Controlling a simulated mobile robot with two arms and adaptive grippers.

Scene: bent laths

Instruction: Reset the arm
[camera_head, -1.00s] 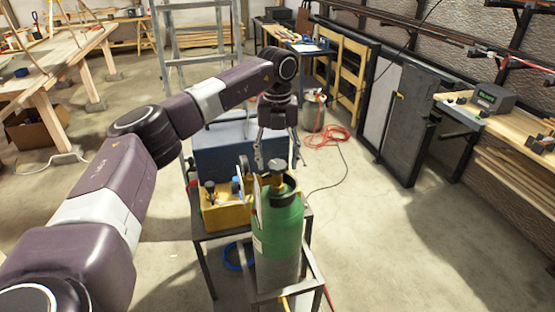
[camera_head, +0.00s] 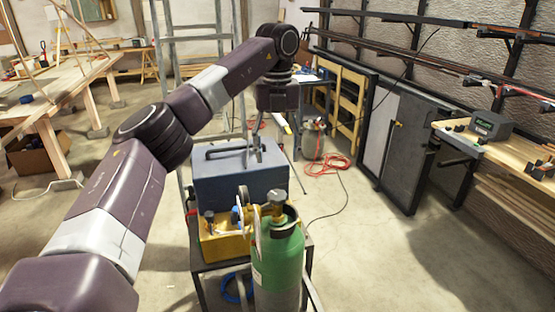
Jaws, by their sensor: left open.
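My left arm (camera_head: 150,150) reaches in from the left toward the middle. My left gripper (camera_head: 275,150) hangs with its fingers pointing down, apart and empty. It is over or just behind the blue-grey toolbox (camera_head: 225,183), which has a dark handle on top. I cannot tell the exact gap between the fingertips and the box. My right gripper is not in view.
A green gas cylinder (camera_head: 279,255) stands on a cart in front of the toolbox, beside a yellow box (camera_head: 220,243) with fittings. A ladder (camera_head: 165,60) stands behind. A red hose (camera_head: 328,164) lies on the floor. Floor at right is clear.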

